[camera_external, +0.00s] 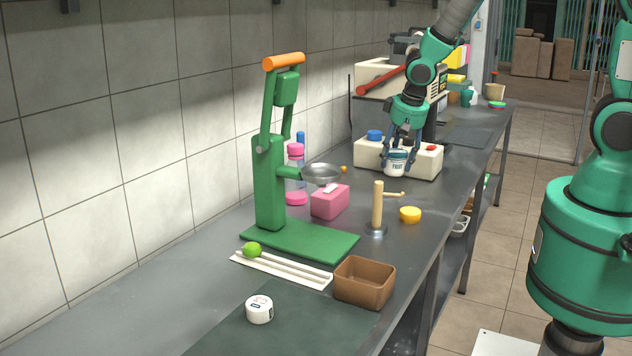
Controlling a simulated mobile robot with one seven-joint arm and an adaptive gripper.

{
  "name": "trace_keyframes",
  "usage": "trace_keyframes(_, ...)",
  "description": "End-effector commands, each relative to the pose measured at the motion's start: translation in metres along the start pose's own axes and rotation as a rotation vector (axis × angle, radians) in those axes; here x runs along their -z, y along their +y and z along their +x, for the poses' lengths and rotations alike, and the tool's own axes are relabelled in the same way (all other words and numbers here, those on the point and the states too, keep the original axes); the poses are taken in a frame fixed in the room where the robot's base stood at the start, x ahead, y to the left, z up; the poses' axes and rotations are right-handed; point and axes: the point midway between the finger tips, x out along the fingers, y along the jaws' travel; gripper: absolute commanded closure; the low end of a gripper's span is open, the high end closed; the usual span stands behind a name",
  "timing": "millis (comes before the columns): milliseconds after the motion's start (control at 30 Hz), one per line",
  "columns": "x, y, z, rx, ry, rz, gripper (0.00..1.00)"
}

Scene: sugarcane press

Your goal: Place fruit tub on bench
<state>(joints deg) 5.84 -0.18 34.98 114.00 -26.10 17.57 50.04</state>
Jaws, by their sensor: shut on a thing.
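The fruit tub (397,163) is a small white tub with dark lettering and a blue band near its top. My gripper (400,158) points down and is shut on the tub, with a finger on each side. The tub shows in front of a cream block-shaped unit with a blue cap and a red button. I cannot tell whether its base touches anything. The bench (330,220) is a long grey metal top running along the tiled wall.
A green press (270,180) with an orange handle stands mid-bench. Nearby are a pink block (330,202), a wooden peg (377,205), a yellow lid (410,214), a brown box (364,283) and a white round tub (259,309). The cream unit (432,160) stands behind.

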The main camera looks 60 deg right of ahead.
Motion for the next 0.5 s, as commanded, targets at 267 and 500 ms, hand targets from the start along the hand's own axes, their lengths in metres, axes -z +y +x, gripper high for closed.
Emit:
trace_keyframes(267, -0.034, 0.032, 0.001, -0.057, 0.0, 0.182, 0.79)
trace_keyframes(500, -0.067, 0.064, 0.005, -0.115, -0.003, 0.365, 0.79)
